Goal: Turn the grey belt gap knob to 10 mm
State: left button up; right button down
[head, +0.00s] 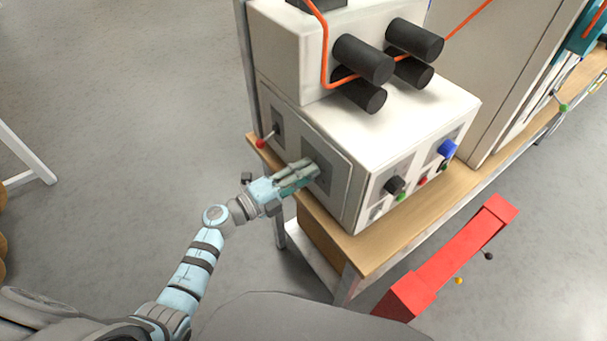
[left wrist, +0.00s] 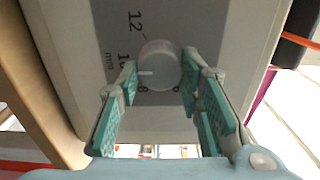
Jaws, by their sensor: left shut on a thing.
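The grey belt gap knob (left wrist: 158,55) sits on a dark grey scale plate (left wrist: 110,28) in the left wrist view. The scale shows 12, 10, 8 and 6 with "mm", turned on its side. A short white mark on the knob's lower left points left, seemingly between 10 and 8; the finger partly covers that area. My left gripper (left wrist: 158,88) has one finger on each side of the knob and is shut on it. In the head view my left gripper (head: 305,170) reaches the machine's left side panel and hides the knob. My right gripper is not in view.
The white machine (head: 400,130) stands on a wooden bench (head: 390,245). Black rollers (head: 363,58) carry an orange cable (head: 325,60). A red-tipped lever (head: 262,142) is beside the gripper. Black (head: 394,185) and blue (head: 447,148) knobs are on the front. A red frame (head: 455,255) stands at right.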

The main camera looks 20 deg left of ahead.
pick_arm(q)
jog(key=o, duration=1.2)
jog(key=shift+c, duration=0.2)
jog(key=v, duration=1.2)
jog(key=shift+d, duration=0.1)
